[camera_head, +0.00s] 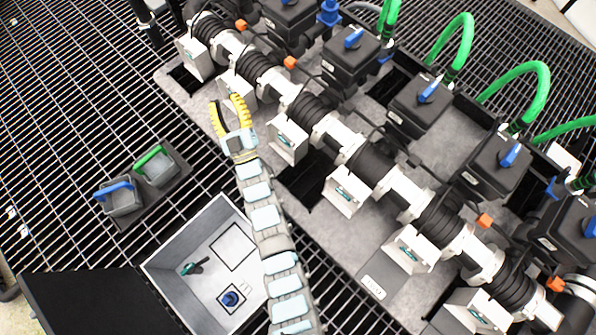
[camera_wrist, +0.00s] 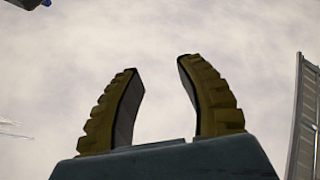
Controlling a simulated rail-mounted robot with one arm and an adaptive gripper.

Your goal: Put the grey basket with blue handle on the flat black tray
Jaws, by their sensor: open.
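The grey basket with the blue handle (camera_head: 121,204) sits upright at the left in the head view. It stands beside a grey basket with a green handle (camera_head: 160,172). Neither basket can be made out in the wrist view.
An open grey tote (camera_head: 180,258) with small items inside stands below the baskets, partly behind my arm. A black panel (camera_head: 95,303) lies left of it. A manifold with black pipes (camera_head: 375,170) and green hoses (camera_head: 462,40) fills the right. Bare grating surrounds the tray.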

